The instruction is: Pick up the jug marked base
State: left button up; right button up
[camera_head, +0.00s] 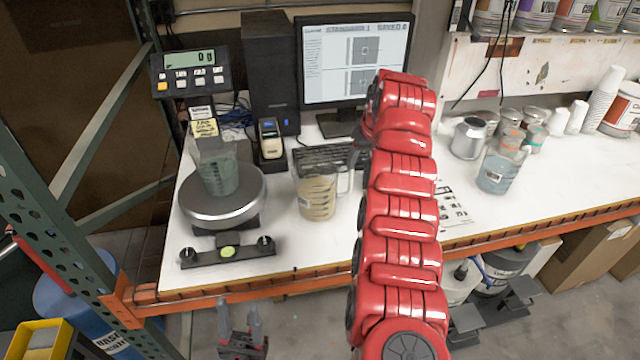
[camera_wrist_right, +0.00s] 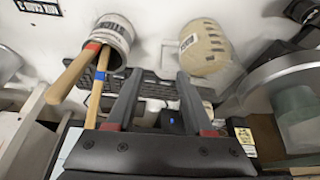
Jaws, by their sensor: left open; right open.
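A clear jug with beige contents (camera_head: 317,197) stands on the white table in front of the keyboard. It has a small label, too small to read, and a handle on its right side; it also shows at the top of the right wrist view (camera_wrist_right: 204,48). My right gripper (camera_wrist_right: 158,78) is open and empty, with the beige jug beyond its fingertips; my red right arm hides it in the head view. My left gripper (camera_head: 239,312) is open and empty, low in front of the table edge. Another jug, with bluish contents (camera_head: 498,172), stands at the right.
A round scale (camera_head: 250,188) at the left bears a jug with greenish contents (camera_head: 218,176). A white can with wooden handles (camera_wrist_right: 114,36) shows in the right wrist view. The monitor (camera_head: 350,62) and keyboard (camera_head: 308,157) stand behind. Cans and cups are at the right.

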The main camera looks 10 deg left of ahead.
jog(key=p, duration=0.2)
send_over(352, 180)
jog(key=s+d, duration=0.1)
jog(key=s, duration=0.1)
notch_tip(352, 180, down, 5)
jog(key=shift+f, duration=0.35)
jog(key=shift+w+a+f+p, duration=0.1)
jog(key=shift+w+f+p, duration=0.15)
jog(key=shift+f+p, duration=0.25)
jog(key=b+x, duration=0.1)
jog(key=x, duration=0.2)
jog(key=shift+w+f, duration=0.1)
jog(key=shift+f, duration=0.25)
jog(key=shift+w+a+f+b, duration=0.2)
jog(key=shift+f+b, duration=0.25)
jog(key=shift+b, duration=0.15)
jog(key=shift+r, duration=0.1)
jog(key=shift+c, duration=0.2)
grip_shut()
